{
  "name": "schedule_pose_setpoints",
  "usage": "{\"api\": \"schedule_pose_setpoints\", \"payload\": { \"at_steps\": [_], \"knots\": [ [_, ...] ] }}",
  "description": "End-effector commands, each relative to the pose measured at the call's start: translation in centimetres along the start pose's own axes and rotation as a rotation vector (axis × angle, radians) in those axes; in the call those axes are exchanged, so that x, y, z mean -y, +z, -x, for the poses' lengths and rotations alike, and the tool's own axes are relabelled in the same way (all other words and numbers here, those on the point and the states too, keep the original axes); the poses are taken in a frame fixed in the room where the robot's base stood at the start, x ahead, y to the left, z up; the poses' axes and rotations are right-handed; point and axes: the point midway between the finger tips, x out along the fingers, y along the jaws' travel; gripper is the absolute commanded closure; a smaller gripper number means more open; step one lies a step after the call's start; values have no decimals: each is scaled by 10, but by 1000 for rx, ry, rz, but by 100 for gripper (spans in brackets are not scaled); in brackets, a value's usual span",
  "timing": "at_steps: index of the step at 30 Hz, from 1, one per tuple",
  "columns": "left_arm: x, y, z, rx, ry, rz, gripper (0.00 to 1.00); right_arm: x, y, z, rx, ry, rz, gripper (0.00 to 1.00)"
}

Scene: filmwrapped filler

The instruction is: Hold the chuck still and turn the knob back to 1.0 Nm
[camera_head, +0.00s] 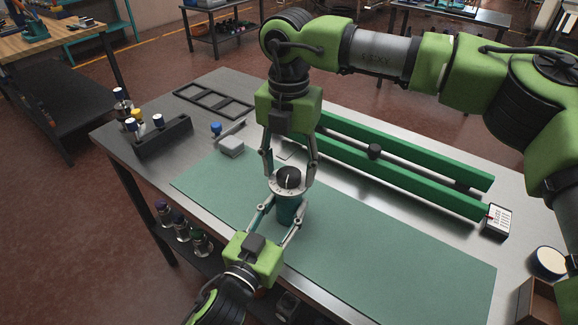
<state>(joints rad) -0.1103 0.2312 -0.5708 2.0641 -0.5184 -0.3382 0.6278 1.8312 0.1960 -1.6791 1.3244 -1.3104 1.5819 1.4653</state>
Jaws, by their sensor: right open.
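The chuck (288,213) is a dark green cylinder standing upright on the green mat near its middle. A pale grey ring (275,189) sits on its top, with a round black knob (289,177) at the centre. My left gripper (286,207) reaches in from the front, its fingers closed on both sides of the chuck's body. My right gripper (289,174) points down from above. Its fingers are open on either side of the knob, with gaps visible. The scale marks on the ring are too small to read.
A black rack (165,139) with several capped bottles stands at the left. Long green rails (400,176) lie behind the mat (400,260). A small white-faced box (498,221) and a round tin (548,262) sit at the right. The mat's right half is clear.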

Motion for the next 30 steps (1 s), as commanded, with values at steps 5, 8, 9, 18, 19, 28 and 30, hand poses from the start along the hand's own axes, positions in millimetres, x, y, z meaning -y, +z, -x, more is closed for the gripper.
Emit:
{"api": "schedule_pose_setpoints", "payload": {
  "at_steps": [5, 8, 9, 18, 19, 28, 30],
  "knots": [
    [-1, 0, 0, -1, 2, 2, 91, 0, 0, 0, 0, 0, 0, 85],
    [-1, 0, 0, 0, 2, 2, 91, 0, 0, 0, -1, 0, 0, 88],
    [-1, 0, 0, 0, 2, 2, 91, 0, 0, 0, -1, 0, 0, 88],
    [-1, 0, 0, 0, 1, 2, 91, 0, 0, 0, -1, 1, 54, 88],
    [-1, 0, 0, 0, 1, 2, 91, 0, 0, 0, -1, 1, 68, 88],
    [0, 0, 0, 0, 1, 2, 91, 0, 0, 0, -2, 1, 289, 88],
    [0, 0, 0, 0, 1, 2, 91, 0, 0, 0, -2, 2, 356, 88]
  ]
}}
